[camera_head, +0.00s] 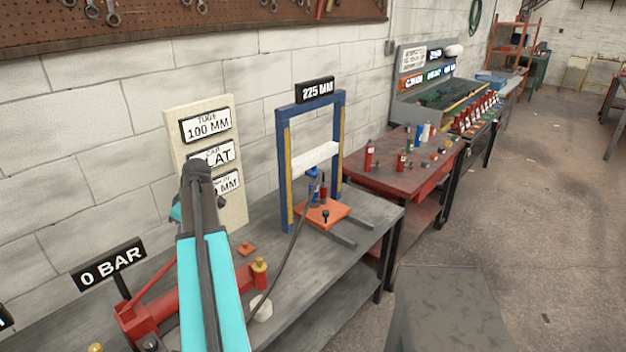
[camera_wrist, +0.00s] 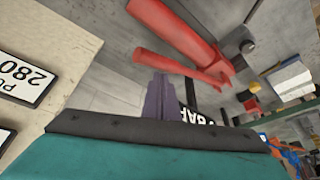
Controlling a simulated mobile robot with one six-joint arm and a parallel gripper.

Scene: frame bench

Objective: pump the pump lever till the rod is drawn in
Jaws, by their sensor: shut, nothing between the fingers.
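The red hand pump (camera_head: 165,305) lies on the grey bench at lower left; its body also shows in the wrist view (camera_wrist: 178,30). Its thin red lever (camera_head: 148,284) slants up to the right until my teal arm covers it. In the wrist view the lever (camera_wrist: 180,66) runs beside the body. My gripper (camera_wrist: 160,90) is shut and empty, its fingertips just below the lever's near end; I cannot tell whether they touch. The blue press frame (camera_head: 283,170) holds a small blue cylinder (camera_head: 313,186). The rod is too small to make out.
A cream board (camera_head: 177,150) with plates stands behind my arm. A dark hose (camera_head: 288,258) runs from pump to press.

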